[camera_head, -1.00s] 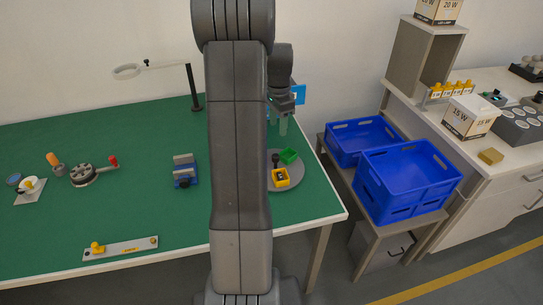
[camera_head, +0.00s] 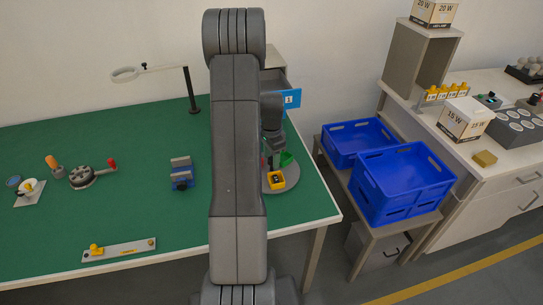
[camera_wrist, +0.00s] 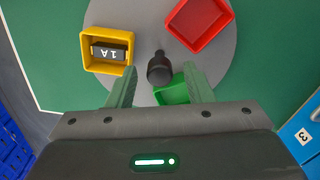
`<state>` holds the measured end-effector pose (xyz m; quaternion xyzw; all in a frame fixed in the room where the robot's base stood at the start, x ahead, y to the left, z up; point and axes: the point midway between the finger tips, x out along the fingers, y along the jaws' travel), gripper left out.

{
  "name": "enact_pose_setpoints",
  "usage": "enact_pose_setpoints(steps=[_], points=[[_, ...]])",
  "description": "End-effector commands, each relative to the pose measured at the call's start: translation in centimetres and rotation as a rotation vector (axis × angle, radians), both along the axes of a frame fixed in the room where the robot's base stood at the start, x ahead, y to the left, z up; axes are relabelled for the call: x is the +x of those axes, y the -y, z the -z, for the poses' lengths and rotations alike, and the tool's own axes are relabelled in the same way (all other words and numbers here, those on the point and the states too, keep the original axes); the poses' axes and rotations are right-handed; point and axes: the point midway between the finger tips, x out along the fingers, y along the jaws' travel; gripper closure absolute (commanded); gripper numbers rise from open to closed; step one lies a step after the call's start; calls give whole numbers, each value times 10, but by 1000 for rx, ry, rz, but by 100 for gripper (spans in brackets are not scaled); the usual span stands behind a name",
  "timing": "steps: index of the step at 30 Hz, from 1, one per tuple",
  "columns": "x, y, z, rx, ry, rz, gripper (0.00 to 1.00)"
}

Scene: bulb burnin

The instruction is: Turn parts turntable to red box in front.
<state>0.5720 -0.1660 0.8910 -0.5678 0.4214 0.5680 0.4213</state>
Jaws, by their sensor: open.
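The parts turntable is a grey disc (camera_head: 287,188) near the right end of the green table; it also shows in the wrist view (camera_wrist: 222,72). It bears a yellow box (camera_wrist: 90,63) with a black part marked 1A, a red box (camera_wrist: 200,40) and a green box (camera_wrist: 171,95). A black knob (camera_wrist: 160,72) stands near its middle. In the head view the yellow box (camera_head: 277,186) is at the front, and my arm hides the disc's left part. My gripper (camera_wrist: 159,70) is open above the disc, with the knob between its fingertips in the wrist view; I cannot tell the height gap.
Blue crates (camera_head: 405,185) sit on a low stand right of the table. A blue fixture (camera_head: 182,177) lies left of my arm, with clear green table around it.

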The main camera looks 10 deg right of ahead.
Motion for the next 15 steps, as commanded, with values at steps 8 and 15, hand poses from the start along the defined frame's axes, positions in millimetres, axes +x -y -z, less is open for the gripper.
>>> enact_pose_setpoints(steps=[8, 15], points=[[0, 0, 4, 0, 0, 0, 53], [0, 0, 4, 0, 0, 0, 85]])
